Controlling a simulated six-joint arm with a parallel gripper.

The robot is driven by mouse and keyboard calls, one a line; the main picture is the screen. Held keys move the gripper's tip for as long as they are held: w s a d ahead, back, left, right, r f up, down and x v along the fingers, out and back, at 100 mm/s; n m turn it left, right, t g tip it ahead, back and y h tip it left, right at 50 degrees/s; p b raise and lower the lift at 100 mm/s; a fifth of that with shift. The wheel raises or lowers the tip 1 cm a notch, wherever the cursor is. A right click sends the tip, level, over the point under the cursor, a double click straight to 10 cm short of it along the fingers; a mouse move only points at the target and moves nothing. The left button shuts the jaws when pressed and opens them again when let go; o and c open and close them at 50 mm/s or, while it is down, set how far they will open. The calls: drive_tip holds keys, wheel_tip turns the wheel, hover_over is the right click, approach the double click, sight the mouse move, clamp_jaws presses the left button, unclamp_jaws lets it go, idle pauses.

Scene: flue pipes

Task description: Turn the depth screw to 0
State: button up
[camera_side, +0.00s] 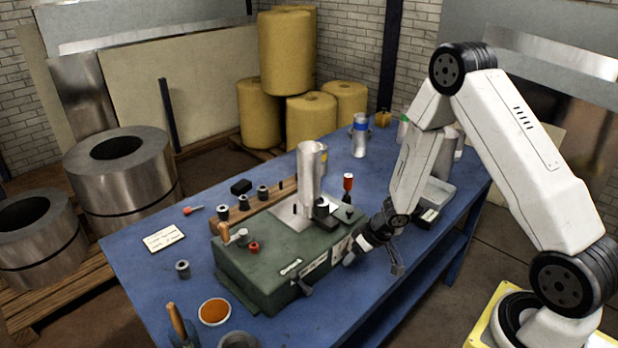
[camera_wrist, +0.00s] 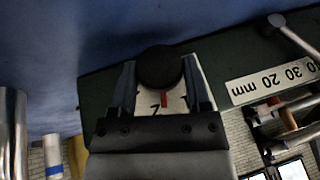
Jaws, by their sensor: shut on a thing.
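The depth screw's round black knob (camera_wrist: 159,67) sits between my fingers at the edge of the green machine (camera_side: 275,262). In the wrist view my gripper (camera_wrist: 160,82) is shut on this knob, one finger on each side. A white dial (camera_wrist: 175,103) shows below the knob with dark numerals and a red mark (camera_wrist: 164,100). A numeral like a 2 is close to the red mark; the 0 cannot be made out. In the side view my gripper (camera_side: 352,250) is at the machine's right end and hides the knob.
A white scale strip (camera_wrist: 272,80) marked in mm is on the machine. A shiny upright pipe (camera_side: 310,172) stands on it. A red-handled tool (camera_side: 348,185) is close to my arm. A grey tray (camera_side: 437,192) lies behind the arm.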

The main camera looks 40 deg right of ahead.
drive_tip(key=shift+w+h, duration=0.1)
drive_tip(key=shift+h, duration=0.4)
idle(0.3)
drive_tip(key=o, duration=1.3)
drive_tip(key=shift+c, duration=0.2)
drive_tip(key=shift+r, duration=0.15)
drive_tip(key=a+v, duration=0.1)
drive_tip(key=v, duration=0.6)
drive_tip(key=shift+d+r, duration=0.25)
drive_tip(key=shift+d, duration=0.25)
